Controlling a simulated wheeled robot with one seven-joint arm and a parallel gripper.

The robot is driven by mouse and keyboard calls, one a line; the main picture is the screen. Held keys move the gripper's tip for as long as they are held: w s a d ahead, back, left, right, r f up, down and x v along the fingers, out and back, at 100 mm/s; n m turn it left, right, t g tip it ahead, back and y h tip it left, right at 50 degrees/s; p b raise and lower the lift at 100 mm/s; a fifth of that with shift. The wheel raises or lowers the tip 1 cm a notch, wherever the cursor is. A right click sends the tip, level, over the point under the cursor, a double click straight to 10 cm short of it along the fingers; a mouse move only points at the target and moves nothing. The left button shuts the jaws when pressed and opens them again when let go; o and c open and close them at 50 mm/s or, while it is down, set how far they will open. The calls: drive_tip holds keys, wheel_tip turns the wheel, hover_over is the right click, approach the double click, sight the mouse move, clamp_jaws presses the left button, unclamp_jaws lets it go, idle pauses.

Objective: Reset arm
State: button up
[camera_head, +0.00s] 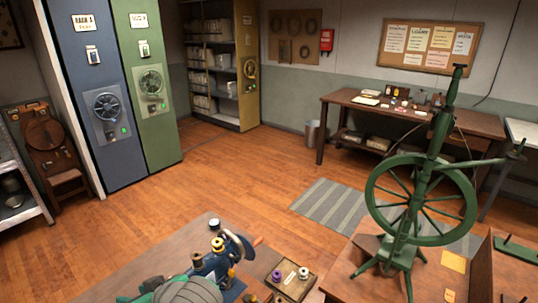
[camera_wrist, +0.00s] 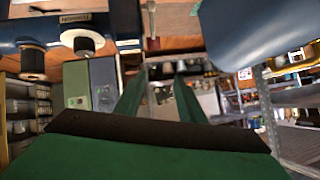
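My gripper (camera_wrist: 160,68) shows in the wrist view as two green fingers beyond a dark bar and a green body. The fingers stand apart with a clear gap, and nothing is visibly held between them. In the head view, green and grey rounded parts at the bottom edge seem to be my arm, beside a dark blue device (camera_head: 238,246) with spools on a table. The gripper's fingers cannot be made out there. In the wrist view, a spool (camera_wrist: 83,41) and a dark spool (camera_wrist: 33,63) show near the top left, beside a blue surface.
A green spinning wheel (camera_head: 420,200) stands on a wooden table at right. Blue (camera_head: 84,150) and green (camera_head: 148,120) cabinets stand at left. The middle floor (camera_head: 240,180) is clear.

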drive_tip(key=s+d+f+m+t+h, duration=0.35)
drive_tip(key=d+f+m+t, duration=0.3)
drive_tip(key=d, duration=0.25)
drive_tip(key=s+d+f+m+t+h, duration=0.3)
drive_tip(key=s+d+f+m+t, duration=0.2)
drive_tip(key=d+f+m, duration=0.3)
drive_tip(key=s+d+f+n+h, duration=0.1)
drive_tip(key=s+d+n+h, duration=0.1)
drive_tip(key=s+d, duration=0.5)
drive_tip(key=s+d+n+h, duration=0.2)
drive_tip(key=s+d, duration=0.5)
drive_tip(key=s, duration=0.6)
drive_tip(key=shift+s+d+f+n+g, duration=0.35)
drive_tip(key=shift+n+g, duration=0.1)
drive_tip(key=shift+n, duration=0.3)
